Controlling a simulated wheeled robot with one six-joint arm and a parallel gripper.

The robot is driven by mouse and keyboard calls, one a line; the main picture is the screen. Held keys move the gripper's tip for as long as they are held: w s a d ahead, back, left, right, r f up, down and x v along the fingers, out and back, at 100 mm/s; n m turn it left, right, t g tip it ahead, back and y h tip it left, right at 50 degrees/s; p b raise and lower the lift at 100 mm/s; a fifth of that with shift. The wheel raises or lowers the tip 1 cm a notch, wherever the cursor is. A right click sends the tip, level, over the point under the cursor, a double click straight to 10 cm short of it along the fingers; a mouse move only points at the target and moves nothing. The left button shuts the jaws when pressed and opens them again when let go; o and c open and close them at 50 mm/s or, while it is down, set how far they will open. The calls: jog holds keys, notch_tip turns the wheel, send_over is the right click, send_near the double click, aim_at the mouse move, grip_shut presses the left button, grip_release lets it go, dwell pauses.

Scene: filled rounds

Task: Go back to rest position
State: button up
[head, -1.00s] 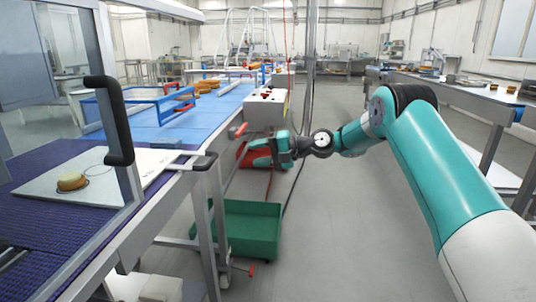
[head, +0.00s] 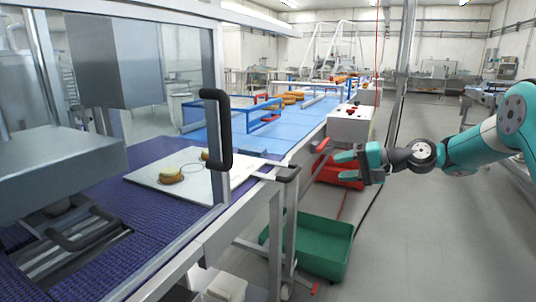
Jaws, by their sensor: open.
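My gripper (head: 341,165) is at the right of the head view, at the end of my teal arm. Its teal fingers are apart and point left, with nothing seen between them. It is in the air beside the conveyor line, in front of a red bin (head: 338,178) and below a white control box (head: 350,126). A white board (head: 197,191) lies on the purple belt to the left, with a golden-brown round (head: 171,178) on it.
A green bin (head: 322,250) stands on the floor below the gripper. A transparent guard with a black handle (head: 217,130) stands over the purple belt (head: 100,225). Several orange rounds (head: 292,97) lie on the blue belt (head: 260,137). The grey floor at right is clear.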

jog(key=s+a+r+n+g+h+p, duration=0.25)
jog(key=s+a+r, duration=0.3)
jog(key=s, duration=0.35)
jog(key=s+a+r+n+g+h+p, duration=0.2)
jog(key=s+a+r+n, duration=0.3)
jog(key=s, duration=0.4)
jog(key=s+d+n+g+h+p, duration=0.2)
jog(key=s+n+h+p, duration=0.2)
jog(key=s, duration=1.8)
jog(key=shift+s, duration=0.2)
